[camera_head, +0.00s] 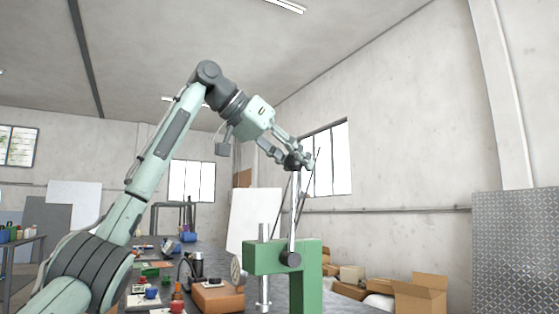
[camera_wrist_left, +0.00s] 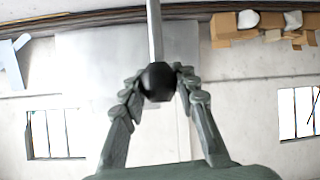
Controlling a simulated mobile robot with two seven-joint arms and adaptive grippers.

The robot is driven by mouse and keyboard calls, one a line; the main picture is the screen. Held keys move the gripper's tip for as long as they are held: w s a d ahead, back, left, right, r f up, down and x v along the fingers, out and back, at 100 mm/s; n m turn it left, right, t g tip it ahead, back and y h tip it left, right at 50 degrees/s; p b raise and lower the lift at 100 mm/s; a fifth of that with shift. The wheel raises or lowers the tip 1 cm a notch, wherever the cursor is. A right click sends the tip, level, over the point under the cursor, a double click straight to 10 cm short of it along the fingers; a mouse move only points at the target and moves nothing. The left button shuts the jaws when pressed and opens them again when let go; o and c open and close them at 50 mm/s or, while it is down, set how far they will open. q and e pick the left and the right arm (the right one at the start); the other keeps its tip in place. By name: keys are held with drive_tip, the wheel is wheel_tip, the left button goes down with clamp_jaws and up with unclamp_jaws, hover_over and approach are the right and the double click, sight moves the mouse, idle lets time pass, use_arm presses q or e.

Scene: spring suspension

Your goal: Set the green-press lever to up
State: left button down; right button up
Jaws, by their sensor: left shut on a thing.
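The green press (camera_head: 283,258) stands at the lower middle of the head view, with a vertical metal ram on its left side. Its silver lever (camera_head: 294,210) rises almost straight up from a dark hub on the press. The lever ends in a black knob (camera_wrist_left: 158,82), which sits between my finger pads in the left wrist view. My left gripper (camera_head: 297,160) is shut on this knob at the top of the lever. The fingers partly cover the knob in the head view. My right gripper is not in view.
A long dark workbench (camera_head: 207,250) with small tools and parts runs back on the left of the press. Cardboard boxes (camera_head: 420,293) lie at the lower right. A white panel (camera_head: 255,215) leans behind the press. The air around the raised lever looks clear.

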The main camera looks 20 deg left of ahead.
use_arm(q)
drive_tip(key=shift+w+d+f+g+y, duration=0.15)
drive_tip(key=shift+w+d+g+y, duration=0.3)
drive_tip(key=shift+w+d, duration=0.3)
drive_tip(key=c, duration=1.1)
unclamp_jaws()
drive_tip(key=shift+w, duration=0.1)
drive_tip(key=shift+c, duration=0.2)
drive_tip(key=v, duration=1.2)
drive_tip(key=shift+a, duration=0.1)
